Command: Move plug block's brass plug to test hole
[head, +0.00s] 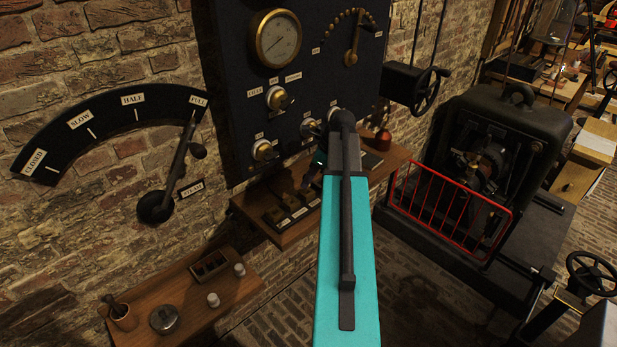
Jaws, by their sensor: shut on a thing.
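My arm reaches up the middle of the view to the small wooden shelf (276,238) under the dark panel. My gripper (307,182) shows only in part, dark and small, beside the arm's far end and just above the shelf. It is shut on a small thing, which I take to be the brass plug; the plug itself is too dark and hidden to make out. Low dark blocks with pale labels (283,221) lie on the shelf below and left of my gripper. I cannot tell which is the plug block, nor pick out the test hole.
The panel (235,85) carries a brass gauge (278,38) and several knobs close above the shelf. A red-brown bell-shaped thing (382,141) stands at the shelf's right. A red guard rail (450,207) fronts the machine. A lower wooden table (190,306) holds small jars.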

